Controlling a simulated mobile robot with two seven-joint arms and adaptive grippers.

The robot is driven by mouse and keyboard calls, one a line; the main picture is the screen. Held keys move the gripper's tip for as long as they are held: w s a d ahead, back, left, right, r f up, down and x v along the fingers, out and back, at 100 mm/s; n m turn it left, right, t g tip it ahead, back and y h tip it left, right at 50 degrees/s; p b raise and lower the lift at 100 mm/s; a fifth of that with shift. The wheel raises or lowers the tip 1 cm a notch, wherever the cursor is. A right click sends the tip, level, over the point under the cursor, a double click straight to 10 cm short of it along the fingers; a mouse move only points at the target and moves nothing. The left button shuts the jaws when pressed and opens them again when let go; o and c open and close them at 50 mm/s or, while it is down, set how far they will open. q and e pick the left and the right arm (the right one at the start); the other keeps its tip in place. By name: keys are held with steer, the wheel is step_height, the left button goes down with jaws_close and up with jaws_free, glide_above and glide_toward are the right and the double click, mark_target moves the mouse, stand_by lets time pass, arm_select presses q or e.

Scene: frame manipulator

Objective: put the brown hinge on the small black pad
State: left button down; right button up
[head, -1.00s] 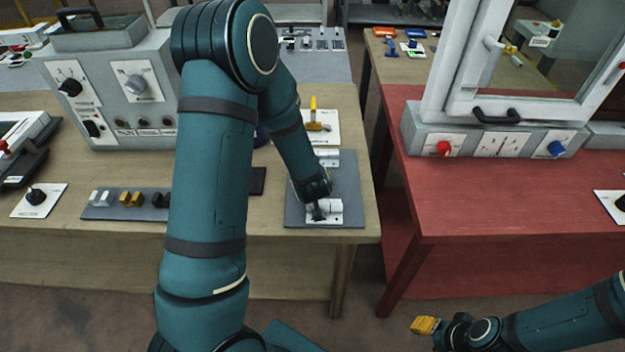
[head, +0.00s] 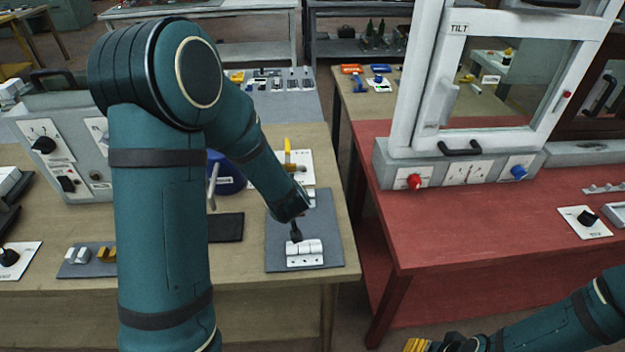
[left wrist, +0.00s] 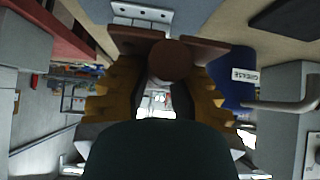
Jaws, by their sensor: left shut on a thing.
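The brown hinge (left wrist: 170,58) is gripped between the yellow fingers of my left gripper (left wrist: 166,72) in the left wrist view; its round barrel end and flat leaves show. In the head view the left wrist is above the grey mat (head: 330,225), and the hinge cannot be made out clearly behind the arm. The small black pad (head: 226,227) lies bare on the wooden table, left of the grey mat; it also shows in the left wrist view (left wrist: 285,18). My right gripper (head: 417,346) is at the bottom edge, mostly cut off, away from the tables.
A white hinge (head: 305,252) lies on the grey mat and also shows in the left wrist view (left wrist: 141,14). A blue container (head: 227,172) stands behind the black pad. A yellow lever (head: 288,152) is behind the mat. The red table (head: 465,225) is to the right.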

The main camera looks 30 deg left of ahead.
arm_select(q)
steer(key=shift+r, duration=0.4)
steer(key=s+d+m+h, duration=0.1)
steer(key=d+m+h, duration=0.1)
steer(key=d, duration=0.5)
steer(key=s+d+m+t+h, duration=0.1)
steer(key=s+d+m+h, duration=0.1)
steer(key=d+m, duration=0.2)
steer(key=d, duration=0.3)
steer(key=shift+s+r+h, duration=0.15)
steer(key=shift+r+h, duration=0.05)
steer(key=shift+h, duration=0.1)
